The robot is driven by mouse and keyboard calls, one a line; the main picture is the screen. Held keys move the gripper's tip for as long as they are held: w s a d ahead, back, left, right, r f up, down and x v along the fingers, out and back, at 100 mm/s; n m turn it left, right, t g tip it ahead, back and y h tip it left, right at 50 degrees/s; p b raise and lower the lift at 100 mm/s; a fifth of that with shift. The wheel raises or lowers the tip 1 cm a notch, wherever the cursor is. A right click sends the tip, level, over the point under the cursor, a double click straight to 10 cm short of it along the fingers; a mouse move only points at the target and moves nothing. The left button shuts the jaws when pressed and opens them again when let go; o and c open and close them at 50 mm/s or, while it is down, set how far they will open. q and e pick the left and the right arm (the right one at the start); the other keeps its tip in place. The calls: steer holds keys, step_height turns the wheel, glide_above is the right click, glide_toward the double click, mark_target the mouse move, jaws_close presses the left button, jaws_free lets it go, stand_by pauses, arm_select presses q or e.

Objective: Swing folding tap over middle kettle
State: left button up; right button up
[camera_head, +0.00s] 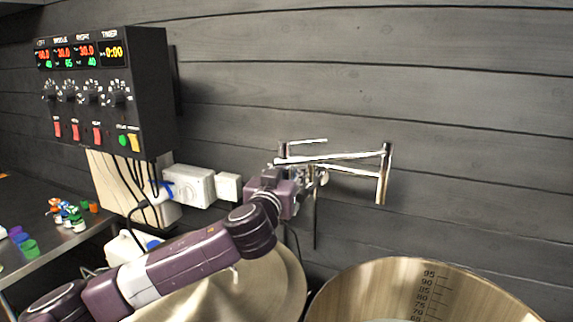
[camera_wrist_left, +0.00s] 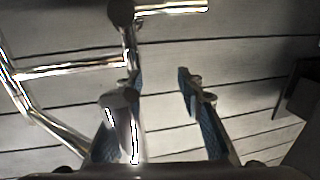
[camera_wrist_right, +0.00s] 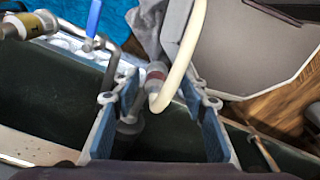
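The chrome folding tap (camera_head: 335,162) is fixed to the dark plank wall. Its jointed bars reach right to a down-pointing spout (camera_head: 381,188). My left gripper (camera_head: 306,176) is at the tap's wall end, overlapping its lower parts. In the left wrist view the left gripper (camera_wrist_left: 165,85) is open, and the tap's bars (camera_wrist_left: 70,70) run along and in front of its left finger; whether they touch is unclear. A kettle with volume marks (camera_head: 430,285) stands below right of the spout. Another kettle (camera_head: 285,285) is partly hidden by my arm. My right gripper (camera_wrist_right: 158,95) is open.
A black control box (camera_head: 105,90) hangs on the wall at left, with white boxes (camera_head: 190,185) and cables below. A steel table (camera_head: 45,245) with small coloured items stands at far left. In the right wrist view a beige hose (camera_wrist_right: 185,55) passes between the fingers' ends.

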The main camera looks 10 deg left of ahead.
arm_select(q)
steer(key=shift+s, duration=0.1)
steer(key=s+d, duration=0.2)
steer(key=s, duration=0.6)
steer(key=shift+s+d+b, duration=0.25)
steer(key=shift+d+b, duration=0.05)
steer(key=shift+d, duration=0.1)
stand_by(0.4)
steer(key=shift+f, duration=0.1)
stand_by(0.4)
